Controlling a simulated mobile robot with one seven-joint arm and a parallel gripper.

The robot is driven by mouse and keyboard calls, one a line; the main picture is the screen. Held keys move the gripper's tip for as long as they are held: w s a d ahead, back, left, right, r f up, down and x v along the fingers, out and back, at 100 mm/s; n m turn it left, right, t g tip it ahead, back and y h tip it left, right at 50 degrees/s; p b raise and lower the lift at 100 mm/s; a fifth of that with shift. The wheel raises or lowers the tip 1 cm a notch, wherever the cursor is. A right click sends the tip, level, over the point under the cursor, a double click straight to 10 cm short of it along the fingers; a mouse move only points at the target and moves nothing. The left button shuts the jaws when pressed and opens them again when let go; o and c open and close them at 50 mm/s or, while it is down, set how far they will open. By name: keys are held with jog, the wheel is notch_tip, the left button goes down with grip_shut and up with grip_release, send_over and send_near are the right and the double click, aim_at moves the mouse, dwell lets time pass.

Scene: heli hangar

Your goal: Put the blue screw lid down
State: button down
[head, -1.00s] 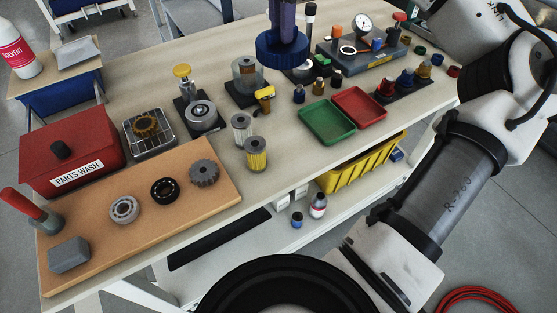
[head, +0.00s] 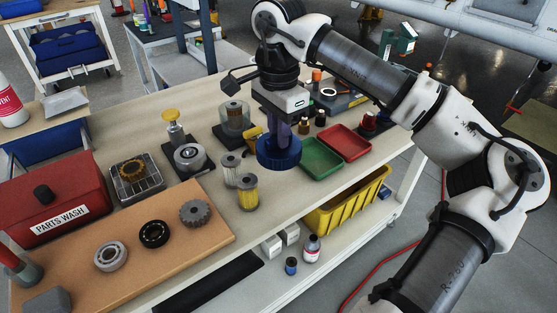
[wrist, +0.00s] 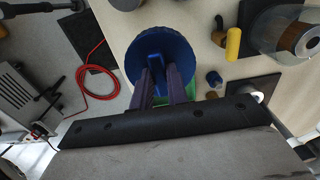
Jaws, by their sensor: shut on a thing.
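The blue screw lid (head: 278,152) is a wide, round, ribbed disc held below my gripper (head: 279,134). It hangs over the bench between the yellow filter and the green tray; I cannot tell whether it touches the bench top. In the wrist view the lid (wrist: 148,48) shows its round face and a raised bar across the middle. My gripper's two purple fingers (wrist: 164,86) are shut on that bar.
The green tray (head: 318,160) and red tray (head: 346,142) lie just right of the lid. The yellow filter (head: 247,192) and a paler filter (head: 230,167) stand to its left. A clear cylinder (head: 235,118) stands behind. Bare bench top (head: 275,190) shows in front.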

jog(key=shift+f, duration=3.35)
jog(key=shift+f+b, duration=0.2)
jog(key=shift+b, duration=0.2)
jog(key=c, duration=1.4)
grip_release()
jog(key=shift+o, duration=0.2)
jog(key=shift+r, duration=0.1)
notch_tip(320, 180, up, 12)
jog(key=shift+r+p, duration=0.1)
jog(key=shift+p, duration=0.65)
